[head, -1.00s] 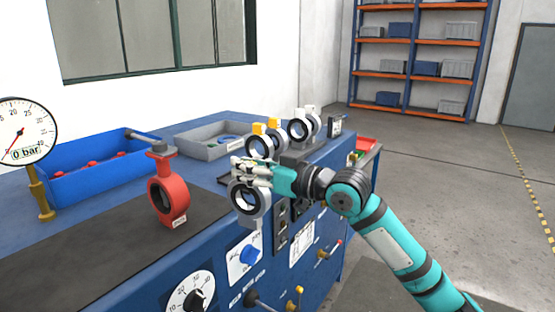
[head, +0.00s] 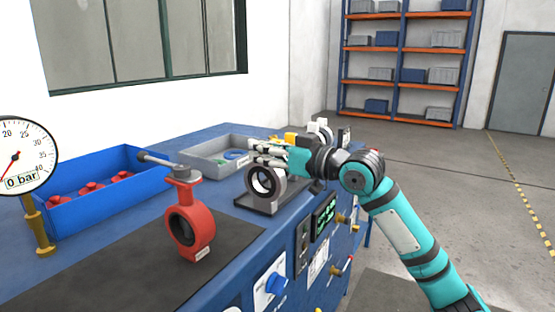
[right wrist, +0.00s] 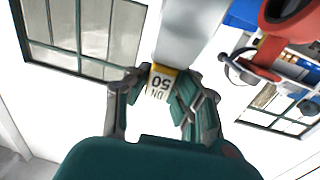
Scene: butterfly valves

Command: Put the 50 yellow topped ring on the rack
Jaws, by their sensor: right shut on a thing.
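My right gripper (head: 264,156) is shut on the top of a grey ring with a black inner lining (head: 265,182). The right wrist view shows its yellow-edged tag reading DN 50 (right wrist: 160,82) between the fingers. The ring hangs upright at the near end of the dark rack (head: 242,203); I cannot tell whether it touches it. Behind the gripper, a yellow-topped ring (head: 291,137) and a white-topped ring (head: 320,130) show partly on the rack. My left gripper is out of view.
A red butterfly valve (head: 190,222) with a lever stands on the dark mat (head: 120,270). A blue bin (head: 100,195) with red parts and a grey tray (head: 205,158) stand behind. A pressure gauge (head: 22,152) is at left. Knobs and handles jut from the bench front.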

